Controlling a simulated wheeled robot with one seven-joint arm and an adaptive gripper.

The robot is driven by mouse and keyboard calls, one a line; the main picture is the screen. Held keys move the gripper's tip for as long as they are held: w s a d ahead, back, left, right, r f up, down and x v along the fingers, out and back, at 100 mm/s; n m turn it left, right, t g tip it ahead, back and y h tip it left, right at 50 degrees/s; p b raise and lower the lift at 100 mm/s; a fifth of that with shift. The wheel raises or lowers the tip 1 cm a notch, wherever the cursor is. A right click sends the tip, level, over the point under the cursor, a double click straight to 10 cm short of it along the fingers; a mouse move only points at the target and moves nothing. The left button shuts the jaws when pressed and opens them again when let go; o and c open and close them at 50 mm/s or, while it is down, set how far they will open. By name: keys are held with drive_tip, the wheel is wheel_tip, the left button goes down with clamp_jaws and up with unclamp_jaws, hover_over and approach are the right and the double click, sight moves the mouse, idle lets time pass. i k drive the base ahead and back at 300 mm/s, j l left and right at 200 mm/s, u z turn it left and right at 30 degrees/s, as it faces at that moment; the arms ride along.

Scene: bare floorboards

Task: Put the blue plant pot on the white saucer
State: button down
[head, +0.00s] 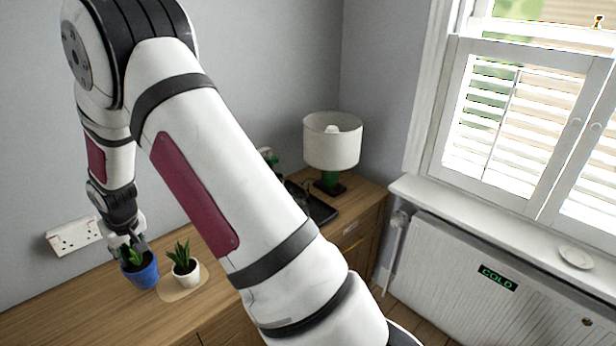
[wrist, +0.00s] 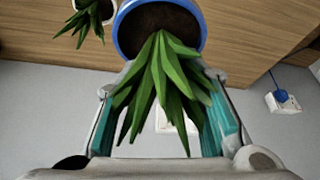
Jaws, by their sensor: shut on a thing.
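The blue plant pot (head: 141,277), with a spiky green plant, is at the left on the wooden sideboard; I cannot tell whether it touches the top. My gripper (head: 128,246) is above it and shut on it at the rim. In the wrist view, the blue pot (wrist: 120,32) is at the top middle, and its leaves hang between the fingers of my gripper (wrist: 165,115) and hide part of the grip. The white saucer (head: 575,257) lies on the window sill at the far right, empty, far from my gripper.
A white pot (head: 186,273) with a similar plant stands on a beige mat (head: 176,294) just right of the blue pot. A lamp (head: 332,141) and a dark tray (head: 318,211) are farther right on the sideboard (head: 100,308).

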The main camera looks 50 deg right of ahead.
sight(575, 258)
drive_tip(key=z, duration=0.9)
drive_tip(key=l+z, duration=0.1)
drive_tip(key=z, duration=0.3)
drive_tip(key=k+z, duration=0.1)
drive_tip(key=z, duration=0.35)
drive_tip(key=l+z, duration=0.1)
drive_tip(key=z, duration=0.8)
drive_tip(key=l+z, duration=0.1)
drive_tip(key=z, duration=0.35)
